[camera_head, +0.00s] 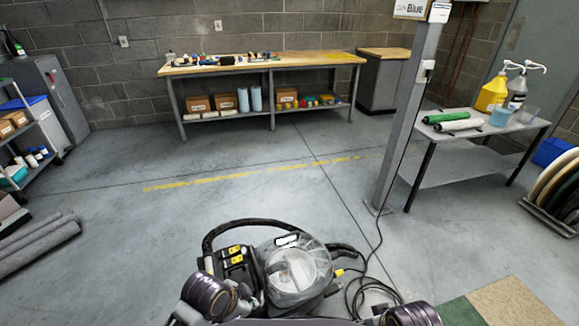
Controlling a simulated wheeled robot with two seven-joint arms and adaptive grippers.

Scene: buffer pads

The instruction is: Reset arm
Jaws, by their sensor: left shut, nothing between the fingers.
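My left gripper (240,299) is low in the picture, in front of a floor machine. It is shut and holds nothing; its dark rounded wrist shows beside it. Of my right arm only a dark rounded part shows at the bottom edge, right of centre, and I cannot make out its fingers. The floor machine (297,272) has a clear dome, a black hose and yellow switches. It stands on the floor just beyond my arms, and its lower part is hidden.
A black cable (375,262) runs from the machine to a grey post (407,120). A side table (462,148) with bottles stands right, and round pads (556,184) sit in a rack. A workbench (225,68) is at the back. Grey rolls (38,243) lie left. The middle floor is clear.

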